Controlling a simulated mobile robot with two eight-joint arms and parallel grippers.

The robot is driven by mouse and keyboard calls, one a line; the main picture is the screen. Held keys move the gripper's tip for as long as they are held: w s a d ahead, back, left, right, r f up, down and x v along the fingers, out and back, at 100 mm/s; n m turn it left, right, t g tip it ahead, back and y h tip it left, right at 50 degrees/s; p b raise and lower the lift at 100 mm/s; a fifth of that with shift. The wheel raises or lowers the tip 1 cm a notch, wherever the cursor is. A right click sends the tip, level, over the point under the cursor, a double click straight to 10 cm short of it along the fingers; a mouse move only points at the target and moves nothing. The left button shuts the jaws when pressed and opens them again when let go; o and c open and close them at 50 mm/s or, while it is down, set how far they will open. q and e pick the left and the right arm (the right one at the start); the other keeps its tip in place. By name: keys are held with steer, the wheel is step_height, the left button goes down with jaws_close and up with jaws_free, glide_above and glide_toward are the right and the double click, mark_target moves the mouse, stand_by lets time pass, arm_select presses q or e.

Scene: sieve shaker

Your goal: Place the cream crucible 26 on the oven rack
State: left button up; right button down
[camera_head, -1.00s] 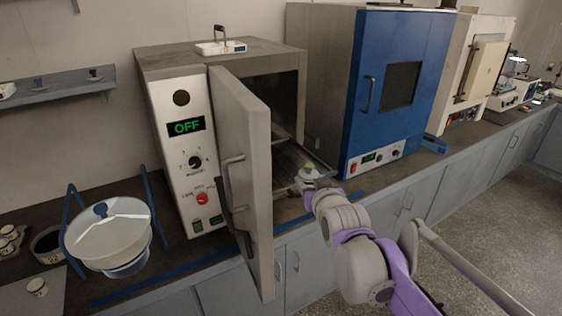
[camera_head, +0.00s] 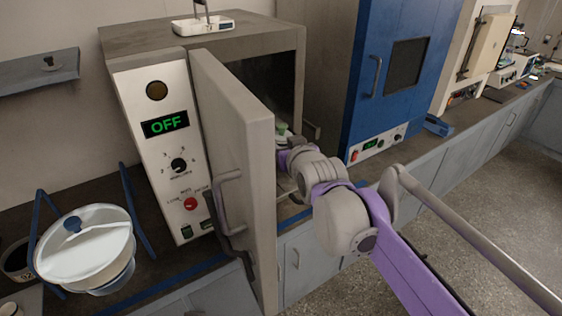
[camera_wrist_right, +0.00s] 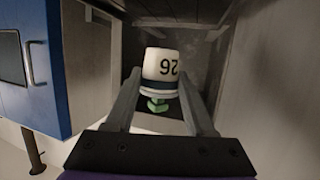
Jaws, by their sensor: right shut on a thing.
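The cream crucible marked 26 (camera_wrist_right: 160,66) is between the two fingers of my right gripper (camera_wrist_right: 158,92) in the right wrist view, its number upside down in that picture. A green knob (camera_wrist_right: 157,105) shows at its end. In the head view my right gripper (camera_head: 285,140) reaches into the open oven's mouth, past the door, with a bit of green at its tip; the crucible is mostly hidden there. The oven (camera_head: 205,45) has a dark interior. Its rack is mostly hidden by the door and my arm, so contact with it cannot be told. My left gripper is out of view.
The oven door (camera_head: 235,165) stands open toward me, just left of my right arm. A blue oven (camera_head: 400,75) is close on the right. A lidded white pot (camera_head: 85,245) in a blue stand is on the bench at left. The oven display reads OFF.

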mark_target(284, 179)
steer(key=f, duration=0.2)
steer(key=shift+s+f, duration=0.2)
steer(key=shift+f, duration=0.2)
steer(key=shift+w+f, duration=0.1)
steer(key=shift+f, duration=2.05)
steer(key=shift+f+b, duration=0.2)
steer(key=shift+b, duration=0.1)
steer(key=shift+c, duration=1.2)
jaws_free()
steer(key=shift+r, duration=0.1)
